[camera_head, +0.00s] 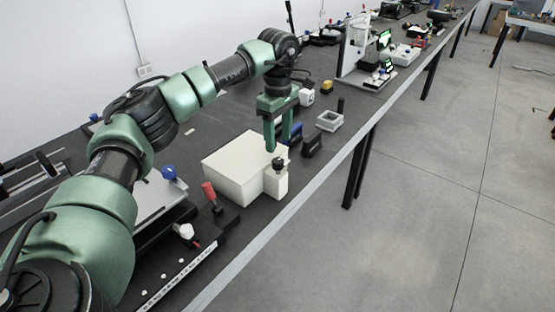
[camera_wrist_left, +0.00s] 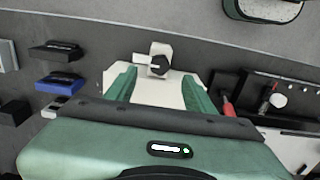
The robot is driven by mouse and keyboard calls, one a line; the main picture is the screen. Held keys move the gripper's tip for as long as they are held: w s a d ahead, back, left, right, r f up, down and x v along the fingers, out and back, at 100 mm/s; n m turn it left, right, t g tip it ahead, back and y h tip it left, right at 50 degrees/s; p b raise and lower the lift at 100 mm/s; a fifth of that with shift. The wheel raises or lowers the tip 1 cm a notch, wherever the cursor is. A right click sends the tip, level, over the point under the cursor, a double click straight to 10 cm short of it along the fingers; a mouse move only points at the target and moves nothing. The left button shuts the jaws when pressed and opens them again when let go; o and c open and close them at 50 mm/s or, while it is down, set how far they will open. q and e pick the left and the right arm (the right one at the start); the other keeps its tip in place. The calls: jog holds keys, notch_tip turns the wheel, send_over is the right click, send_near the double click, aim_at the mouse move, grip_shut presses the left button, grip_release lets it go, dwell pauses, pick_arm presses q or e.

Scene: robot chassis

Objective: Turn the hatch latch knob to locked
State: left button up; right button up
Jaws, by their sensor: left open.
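The black latch knob (camera_head: 278,163) stands on a small white block at the front right side of a white box (camera_head: 235,168) on the dark bench. My left gripper (camera_head: 281,143) is open and empty, pointing down above the knob and the box's right end. In the left wrist view, the knob (camera_wrist_left: 158,66) lies between the directions of the two green fingers of the left gripper (camera_wrist_left: 158,76), beyond their tips, and the white box (camera_wrist_left: 158,92) shows between the fingers. The fingers appear apart from the knob. I cannot tell the knob's marked position. My right gripper is not in view.
A black block (camera_head: 312,144), a blue block (camera_head: 291,133) and a grey square frame (camera_head: 329,121) lie beyond the box. A red-handled piece (camera_head: 210,192) stands nearer on the left. The bench's front edge (camera_head: 270,226) is close to the knob.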

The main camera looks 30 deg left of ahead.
aim_at(278, 160)
pick_arm(q)
jog(key=shift+s+a+f, duration=0.1)
jog(key=shift+a+f, duration=0.1)
jog(key=shift+f, duration=0.1)
notch_tip(278, 160, down, 7)
jog(key=shift+d+p, duration=0.1)
jog(key=shift+p, duration=0.4)
grip_shut()
